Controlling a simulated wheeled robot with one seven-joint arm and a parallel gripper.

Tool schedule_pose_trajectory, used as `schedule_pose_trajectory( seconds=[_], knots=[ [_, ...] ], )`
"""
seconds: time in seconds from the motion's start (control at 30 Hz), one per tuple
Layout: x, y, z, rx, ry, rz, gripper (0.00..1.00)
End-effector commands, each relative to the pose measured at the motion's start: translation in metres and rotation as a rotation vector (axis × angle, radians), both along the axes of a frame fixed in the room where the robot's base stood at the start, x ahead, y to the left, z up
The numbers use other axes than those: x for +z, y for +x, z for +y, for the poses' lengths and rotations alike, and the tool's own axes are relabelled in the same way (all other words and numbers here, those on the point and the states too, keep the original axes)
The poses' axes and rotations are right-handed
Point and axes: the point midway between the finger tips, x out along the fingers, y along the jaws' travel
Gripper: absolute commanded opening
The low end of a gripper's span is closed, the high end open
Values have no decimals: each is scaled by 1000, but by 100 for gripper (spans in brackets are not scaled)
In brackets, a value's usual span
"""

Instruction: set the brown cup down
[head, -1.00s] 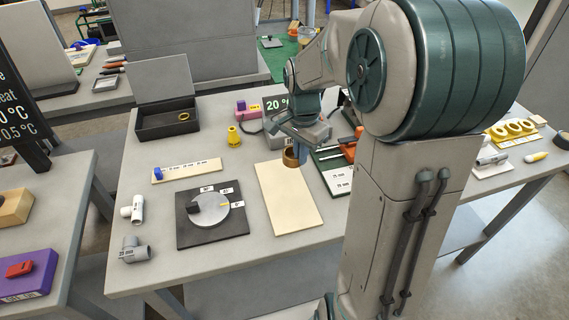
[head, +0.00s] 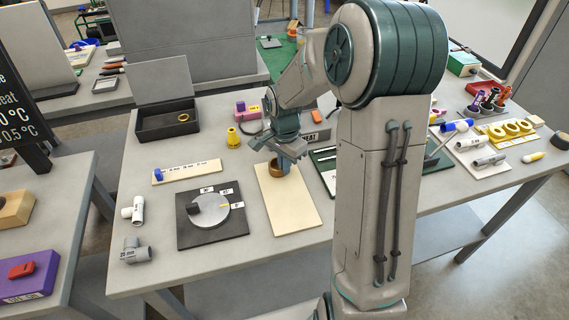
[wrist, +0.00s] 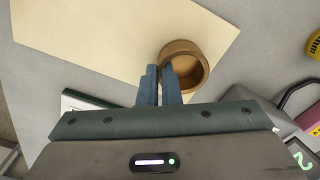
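The brown cup (head: 276,168) is upright at the far end of the cream board (head: 290,205). In the wrist view the cup (wrist: 188,70) shows its open top and empty inside, by the edge of the cream board (wrist: 110,45). My gripper (head: 284,160) is at the cup's near right side in the head view. In the wrist view my gripper (wrist: 161,75) has its two fingers close together at the cup's wall, and appears shut on it. The cup looks at or just above the board; I cannot tell whether it touches.
A round grey dial on a dark plate (head: 240,230) lies left of the board. A yellow fitting (head: 233,138) and a pink device (head: 246,111) stand behind it. An open black box (head: 150,122) is at the back left. Most of the cream board is bare.

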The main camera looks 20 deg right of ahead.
Motion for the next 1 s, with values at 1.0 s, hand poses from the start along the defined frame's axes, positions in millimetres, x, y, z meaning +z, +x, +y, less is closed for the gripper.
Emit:
schedule_pose_trajectory(
  seconds=[1.0],
  knots=[
    [83,1,0,0,-1,-4,26]
  ],
)
